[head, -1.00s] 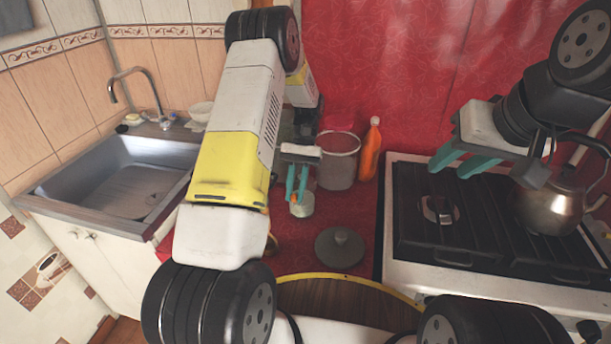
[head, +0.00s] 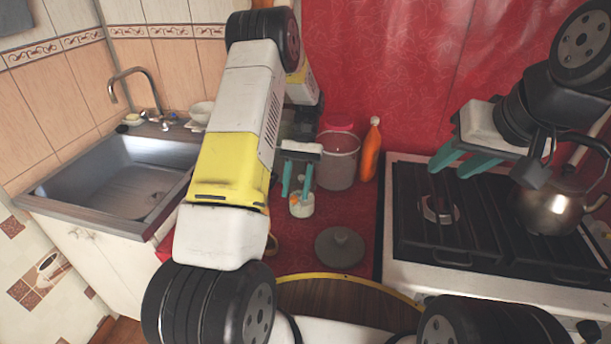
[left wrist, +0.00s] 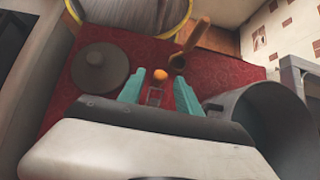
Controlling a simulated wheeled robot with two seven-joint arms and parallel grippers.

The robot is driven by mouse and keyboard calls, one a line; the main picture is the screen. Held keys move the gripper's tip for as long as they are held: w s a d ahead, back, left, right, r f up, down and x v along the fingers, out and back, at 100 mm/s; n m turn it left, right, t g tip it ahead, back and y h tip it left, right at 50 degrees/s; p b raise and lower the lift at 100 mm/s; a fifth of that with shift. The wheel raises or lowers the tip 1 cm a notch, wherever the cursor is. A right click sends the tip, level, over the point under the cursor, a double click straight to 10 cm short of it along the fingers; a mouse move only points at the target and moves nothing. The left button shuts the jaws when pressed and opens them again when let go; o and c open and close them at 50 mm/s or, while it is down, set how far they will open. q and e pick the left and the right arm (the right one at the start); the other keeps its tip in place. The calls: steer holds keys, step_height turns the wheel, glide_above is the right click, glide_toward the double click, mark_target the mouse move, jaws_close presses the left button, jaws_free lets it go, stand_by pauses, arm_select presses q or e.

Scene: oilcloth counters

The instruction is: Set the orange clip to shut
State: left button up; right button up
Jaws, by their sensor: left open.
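The orange clip (head: 294,200) shows as a small orange spot at a small pale jar (head: 302,209) on the red counter. In the left wrist view the orange clip (left wrist: 160,74) is a round knob, with a thin wire loop (left wrist: 154,96) nearer the gripper. I cannot tell whether the clip is open or shut. My left gripper (head: 296,191) is open, its teal fingers pointing down at the jar; in the left wrist view the fingers (left wrist: 159,88) stand either side of the wire loop, holding nothing. My right gripper (head: 450,171) is open and empty above the stove.
A grey lid (head: 340,248) lies in front of the jar. A clear container (head: 338,162) and an orange bottle (head: 371,150) stand behind. The stove (head: 390,260) with a kettle (head: 548,212) is right; the sink (head: 110,195) is left.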

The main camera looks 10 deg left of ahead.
arm_select(q)
steer(key=v, duration=0.7)
